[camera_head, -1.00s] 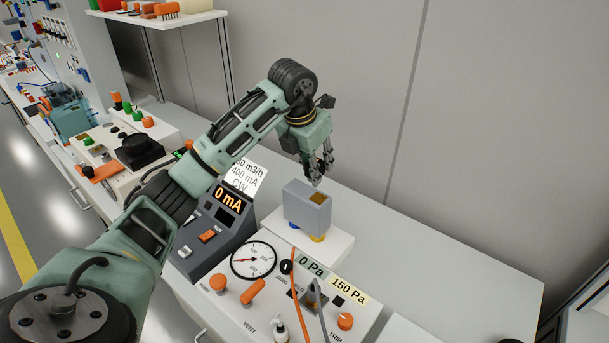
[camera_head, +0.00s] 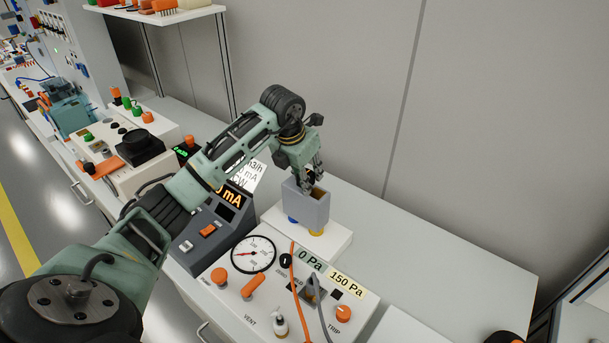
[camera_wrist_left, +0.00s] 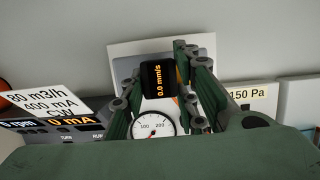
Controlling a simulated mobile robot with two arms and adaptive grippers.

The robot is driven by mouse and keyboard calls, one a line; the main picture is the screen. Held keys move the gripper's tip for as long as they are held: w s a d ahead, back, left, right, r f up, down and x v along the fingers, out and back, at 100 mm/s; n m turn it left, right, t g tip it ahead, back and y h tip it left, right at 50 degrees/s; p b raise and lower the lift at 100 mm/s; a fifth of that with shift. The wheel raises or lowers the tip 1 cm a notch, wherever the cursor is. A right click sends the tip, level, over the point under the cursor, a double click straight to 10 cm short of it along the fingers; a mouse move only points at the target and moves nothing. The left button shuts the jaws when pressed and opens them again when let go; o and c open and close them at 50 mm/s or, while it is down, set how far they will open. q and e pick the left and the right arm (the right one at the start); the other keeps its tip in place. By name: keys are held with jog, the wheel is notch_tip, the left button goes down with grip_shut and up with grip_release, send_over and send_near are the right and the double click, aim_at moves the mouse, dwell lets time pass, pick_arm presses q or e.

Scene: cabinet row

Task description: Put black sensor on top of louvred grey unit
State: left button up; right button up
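The grey unit (camera_head: 308,208) is a box on a white plinth, with a blue and a yellow fitting at its foot and a tan patch on top. Louvres cannot be made out. My left gripper (camera_head: 313,186) points down right at the top of this unit. In the left wrist view the black sensor (camera_wrist_left: 158,80), with an orange "0.0 mm/s" display, sits between the fingers of my left gripper (camera_wrist_left: 160,92), which look closed on it. The grey unit (camera_wrist_left: 127,68) is behind it there. In the head view the fingers mostly hide the sensor. My right gripper is not in view.
The white plinth (camera_head: 335,243) stands on the bench by a dark meter console (camera_head: 205,230). In front is a panel with a round gauge (camera_head: 254,254), orange knobs and cables. The bench to the right (camera_head: 440,255) is clear. A wall rises behind.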

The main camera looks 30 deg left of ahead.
pick_arm(q)
jog(key=o, duration=0.4)
jog(key=shift+r, duration=0.35)
jog(key=shift+b+v, duration=0.9)
jog(key=shift+v, duration=5)
jog(key=shift+s+f, duration=0.15)
